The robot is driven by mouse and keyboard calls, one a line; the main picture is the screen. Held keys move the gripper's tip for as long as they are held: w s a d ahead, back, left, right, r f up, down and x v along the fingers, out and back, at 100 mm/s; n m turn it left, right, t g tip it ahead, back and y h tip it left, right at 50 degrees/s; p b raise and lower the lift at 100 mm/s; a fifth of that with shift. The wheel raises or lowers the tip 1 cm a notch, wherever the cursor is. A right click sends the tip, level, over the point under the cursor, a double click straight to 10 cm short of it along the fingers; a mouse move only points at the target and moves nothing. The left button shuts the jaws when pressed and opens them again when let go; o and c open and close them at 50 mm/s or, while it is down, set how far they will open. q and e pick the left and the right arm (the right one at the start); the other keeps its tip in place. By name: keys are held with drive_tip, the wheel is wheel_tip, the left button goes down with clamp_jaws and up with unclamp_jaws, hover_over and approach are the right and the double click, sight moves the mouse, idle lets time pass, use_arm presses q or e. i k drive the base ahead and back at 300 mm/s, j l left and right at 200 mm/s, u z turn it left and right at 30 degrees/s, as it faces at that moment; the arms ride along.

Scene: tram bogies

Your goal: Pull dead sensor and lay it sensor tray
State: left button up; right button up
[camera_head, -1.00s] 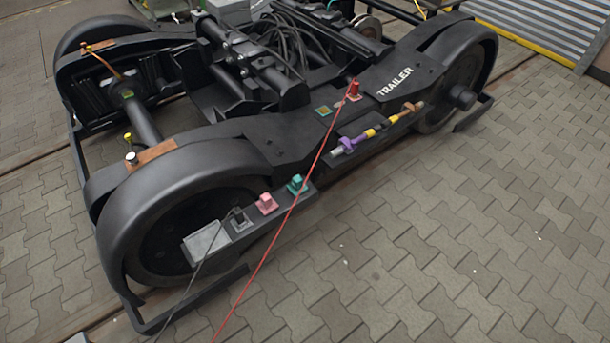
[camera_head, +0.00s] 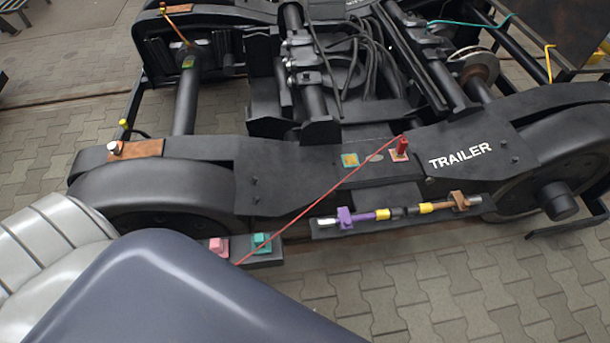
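A red plug-like piece (camera_head: 401,147) stands upright on a small pad on the black bogie frame. A thin red line runs from it down left to my arm's edge. A pink block (camera_head: 218,246) and a teal block (camera_head: 262,243) sit on a dark ledge at the frame's near side. A white-capped piece (camera_head: 114,148) stands on a brown block at the left. I cannot tell which piece is the dead sensor, and no sensor tray is identifiable. Neither gripper shows; my arm covers the lower left.
A purple, yellow and brown rod assembly (camera_head: 396,211) lies along the frame's near side below the TRAILER lettering (camera_head: 460,155). Dark cables (camera_head: 375,60) loop over the bogie middle. A wheel guard (camera_head: 150,185) curves at left. Paving at the lower right is clear.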

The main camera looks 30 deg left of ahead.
sight(259, 238)
drive_tip(key=i+l, duration=0.8)
drive_tip(key=u, duration=1.9)
